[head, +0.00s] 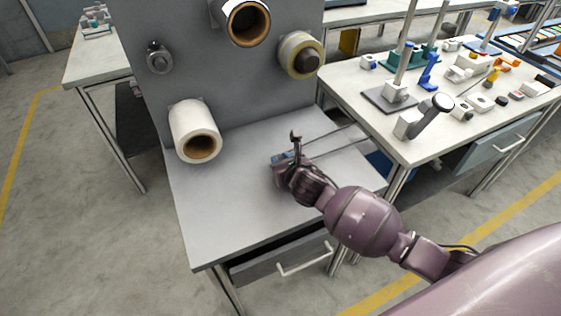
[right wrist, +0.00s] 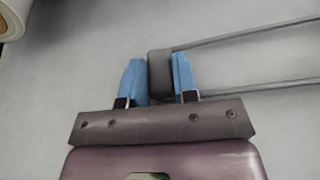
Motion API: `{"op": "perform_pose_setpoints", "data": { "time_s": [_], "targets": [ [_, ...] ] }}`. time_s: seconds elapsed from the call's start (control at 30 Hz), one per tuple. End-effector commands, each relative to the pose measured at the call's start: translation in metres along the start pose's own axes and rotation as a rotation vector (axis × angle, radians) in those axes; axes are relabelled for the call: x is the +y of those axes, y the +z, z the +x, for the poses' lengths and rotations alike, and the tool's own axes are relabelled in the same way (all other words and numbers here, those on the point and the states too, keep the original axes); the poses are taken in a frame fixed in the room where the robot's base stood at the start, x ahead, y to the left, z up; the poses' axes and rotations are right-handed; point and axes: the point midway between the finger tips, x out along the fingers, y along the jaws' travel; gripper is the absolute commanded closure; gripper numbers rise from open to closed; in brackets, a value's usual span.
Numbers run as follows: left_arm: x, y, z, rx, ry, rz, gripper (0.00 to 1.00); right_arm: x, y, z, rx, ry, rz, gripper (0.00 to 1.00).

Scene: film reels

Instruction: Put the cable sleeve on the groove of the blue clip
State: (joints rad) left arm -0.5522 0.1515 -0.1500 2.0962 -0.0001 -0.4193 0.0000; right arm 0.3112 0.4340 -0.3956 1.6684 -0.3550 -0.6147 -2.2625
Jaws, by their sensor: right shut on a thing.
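My right gripper (head: 284,158) is low over the grey table below the reel panel. In the right wrist view its two blue fingertips (right wrist: 158,82) are shut on a dark grey block, which looks like the cable sleeve (right wrist: 160,66). Two thin grey cable strands (right wrist: 250,38) run from beside the sleeve to the right. In the head view the sleeve is too small and covered to make out. I cannot tell for sure which thing is the blue clip; an upright blue piece (head: 429,73) stands on the right-hand table. My left gripper is not in view.
A grey panel (head: 222,75) behind the table carries several reels, with a white roll (head: 192,125) left of my gripper. The grey tabletop (head: 215,215) is clear in front. The right-hand table (head: 350,88) holds stands, a dark-knobbed lever (head: 430,112) and many small parts.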

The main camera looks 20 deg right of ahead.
Motion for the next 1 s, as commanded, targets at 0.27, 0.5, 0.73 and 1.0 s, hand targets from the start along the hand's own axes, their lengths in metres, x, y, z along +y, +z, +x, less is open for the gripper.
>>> {"op": "perform_pose_setpoints", "data": {
  "time_s": [0.27, 0.5, 0.73, 1.0],
  "targets": [
    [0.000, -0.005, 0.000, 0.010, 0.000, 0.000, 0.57, 0.000, 0.000, 0.001, -0.003, 0.000, 0.000, 0.96],
    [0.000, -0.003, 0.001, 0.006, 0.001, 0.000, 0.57, 0.000, -0.002, 0.002, -0.003, 0.000, 0.000, 0.56],
    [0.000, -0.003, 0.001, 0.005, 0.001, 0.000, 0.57, 0.000, -0.002, 0.002, -0.003, 0.000, 0.000, 0.47],
    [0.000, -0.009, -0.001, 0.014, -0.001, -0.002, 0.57, -0.001, 0.002, -0.010, -0.005, 0.000, -0.001, 0.47]
  ]
}}
